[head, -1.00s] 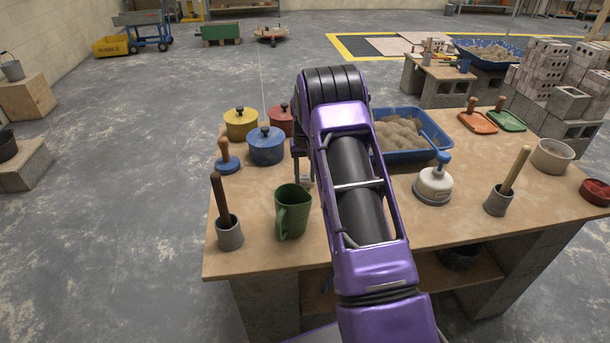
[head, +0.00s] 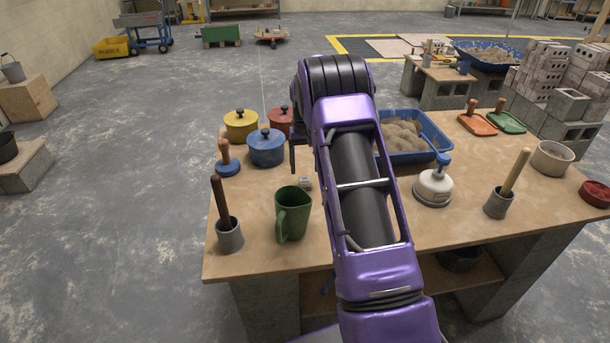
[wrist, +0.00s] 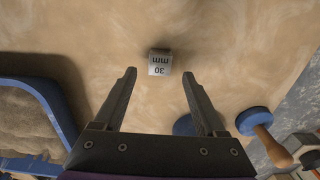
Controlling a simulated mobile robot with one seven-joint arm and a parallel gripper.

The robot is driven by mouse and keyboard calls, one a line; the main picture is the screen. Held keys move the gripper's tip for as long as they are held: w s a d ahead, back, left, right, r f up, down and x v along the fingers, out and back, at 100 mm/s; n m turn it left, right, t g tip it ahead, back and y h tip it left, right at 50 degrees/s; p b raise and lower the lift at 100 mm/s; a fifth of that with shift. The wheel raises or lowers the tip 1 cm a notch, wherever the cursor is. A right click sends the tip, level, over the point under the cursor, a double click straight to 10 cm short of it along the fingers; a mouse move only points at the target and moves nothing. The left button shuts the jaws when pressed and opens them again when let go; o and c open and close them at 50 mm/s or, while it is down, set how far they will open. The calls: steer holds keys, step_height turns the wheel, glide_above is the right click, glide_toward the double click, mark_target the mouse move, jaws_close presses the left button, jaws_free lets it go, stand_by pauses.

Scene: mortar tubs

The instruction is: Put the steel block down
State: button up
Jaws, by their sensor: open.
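The steel block (wrist: 160,62) is a small grey cube marked "30 mm". It rests on the tabletop (wrist: 215,25) in the wrist view, just beyond my fingertips. In the head view the block (head: 305,182) sits on the table behind the green jug (head: 292,213). My gripper (wrist: 160,75) is open and empty, with a finger on either side of the line to the block and clear of it. In the head view my gripper is mostly hidden behind my arm; one dark finger (head: 293,158) shows above the block.
Yellow (head: 241,124), blue (head: 266,147) and red (head: 280,119) lidded pots stand behind the block. A blue-based wooden-handled tool (head: 228,160) is to the left. A blue tub of sand (head: 430,130) is to the right. Bare tabletop surrounds the block.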

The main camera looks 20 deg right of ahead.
mark_target(305, 181)
step_height(305, 181, up, 7)
steer(key=shift+r, duration=0.2)
stand_by(0.4)
